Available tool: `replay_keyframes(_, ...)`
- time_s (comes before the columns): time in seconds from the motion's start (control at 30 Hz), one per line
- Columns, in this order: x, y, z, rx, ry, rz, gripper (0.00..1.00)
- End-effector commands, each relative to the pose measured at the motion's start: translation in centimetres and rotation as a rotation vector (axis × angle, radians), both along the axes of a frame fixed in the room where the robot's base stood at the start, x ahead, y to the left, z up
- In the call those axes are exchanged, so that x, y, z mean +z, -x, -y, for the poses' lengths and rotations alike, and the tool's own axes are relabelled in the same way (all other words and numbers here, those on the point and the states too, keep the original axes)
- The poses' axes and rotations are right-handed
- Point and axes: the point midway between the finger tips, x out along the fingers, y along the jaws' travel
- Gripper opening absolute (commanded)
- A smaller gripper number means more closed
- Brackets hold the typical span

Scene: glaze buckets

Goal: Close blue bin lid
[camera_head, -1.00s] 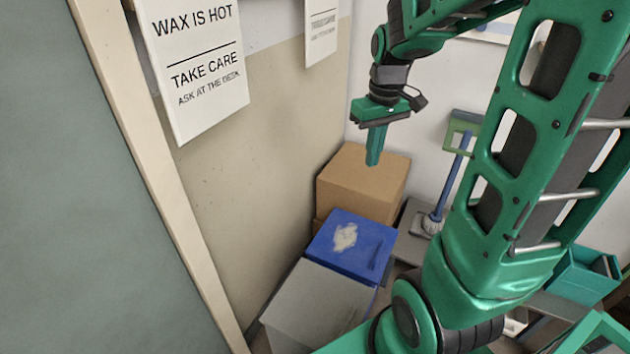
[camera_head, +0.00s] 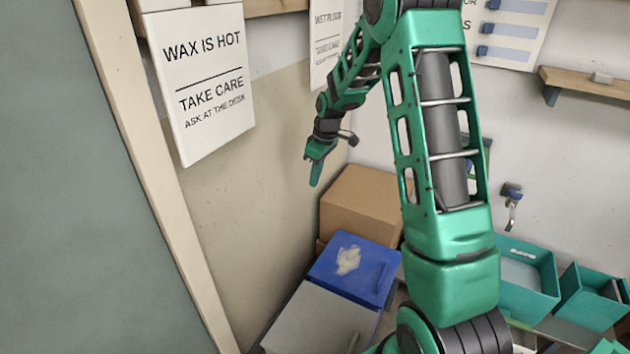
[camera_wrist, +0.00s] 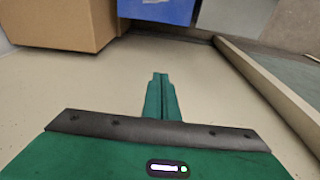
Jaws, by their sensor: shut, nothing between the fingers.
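The blue bin (camera_head: 340,285) stands in the corner by the wall. Its blue lid (camera_head: 362,283) shows a pale smear on top and a dark handle-like bar near its right edge. The lid looks flat over the bin; I cannot tell whether it is fully shut. A piece of blue also shows at the top edge of the wrist view (camera_wrist: 155,10). My gripper (camera_head: 315,180) is in the air by the beige wall, above and left of the bin's back, apart from it. In the wrist view its fingers (camera_wrist: 160,80) are together and empty.
A cardboard box (camera_head: 360,205) stands behind the blue bin, and a grey-topped bin (camera_head: 318,322) stands in front. A hanging sign (camera_head: 205,85) and the beige wall (camera_head: 265,190) are on the left. Teal trays (camera_head: 525,285) are at the right.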

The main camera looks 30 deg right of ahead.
Motion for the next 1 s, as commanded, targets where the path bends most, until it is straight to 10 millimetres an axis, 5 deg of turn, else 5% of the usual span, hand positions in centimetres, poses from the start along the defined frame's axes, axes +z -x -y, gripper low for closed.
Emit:
replay_keyframes(0.37, -7.1, -1.0, -0.7, -0.002, 0.0, -0.004, 0.0)
replay_keyframes(0.63, -8.3, 1.5, 0.9, -0.004, 0.0, -0.002, 0.0)
replay_keyframes(1.0, -8.6, 2.0, 1.3, -0.002, 0.001, -0.001, 0.0)
